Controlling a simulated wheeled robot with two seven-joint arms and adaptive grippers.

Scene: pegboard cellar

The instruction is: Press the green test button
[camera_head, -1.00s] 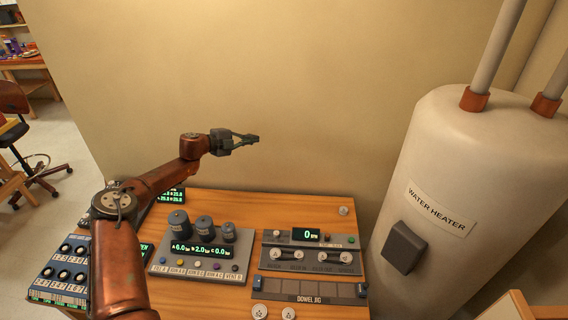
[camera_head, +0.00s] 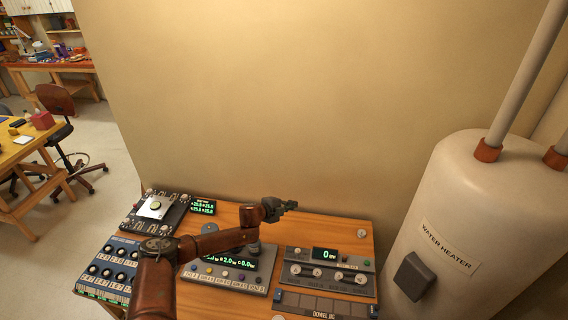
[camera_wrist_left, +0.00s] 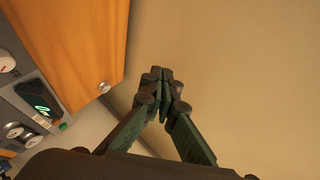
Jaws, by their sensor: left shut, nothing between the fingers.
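A small green button (camera_head: 366,262) sits at the upper right corner of the grey console (camera_head: 330,283) with the "0" display, on the wooden table. It also shows at the left of the left wrist view (camera_wrist_left: 63,127). Its label is too small to read. My left gripper (camera_head: 291,206) is shut and empty, by the table's back edge, up and left of the button in the head view. In the left wrist view its fingertips (camera_wrist_left: 161,76) meet against the plain wall, apart from the button. My right gripper is not in view.
My left arm crosses over a grey console (camera_head: 225,277) with coloured buttons and a green readout. A dowel jig (camera_head: 320,304) lies in front of the "0" console. A water heater (camera_head: 450,230) stands right of the table. A small round knob (camera_head: 361,234) is on the table behind the button.

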